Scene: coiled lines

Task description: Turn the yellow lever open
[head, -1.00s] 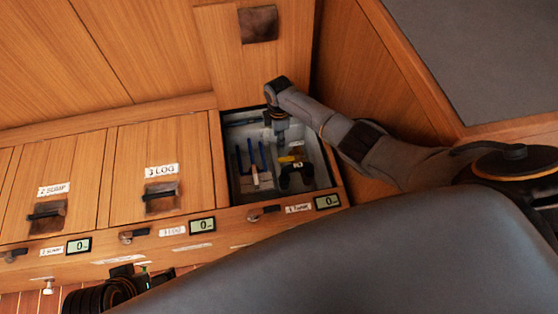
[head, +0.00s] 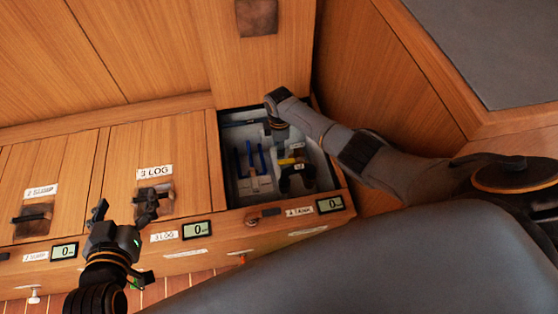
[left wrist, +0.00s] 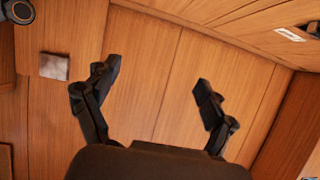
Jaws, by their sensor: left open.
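A small yellow piece, which looks like the yellow lever (head: 287,161), shows inside the open compartment (head: 228,193) at the back right in the head view. It is small and partly covered by dark parts. My right arm reaches in from the right and bends down into this compartment. Its fingers cannot be told apart from the dark shapes beside the yellow piece, so contact is unclear. My left gripper (head: 125,208) is open and empty in front of the 3 LOG hatch, well left of the compartment. Its spread fingers also show in the left wrist view (left wrist: 157,74), with wood panels beyond.
Blue-handled items (head: 250,158) stand in the compartment, left of the yellow piece. The 3 LOG hatch (head: 127,167) and 2 SUMP hatch (head: 52,180) are shut. Displays reading 0 (head: 197,230) line the front edge. A raised lid (head: 245,70) stands behind the compartment.

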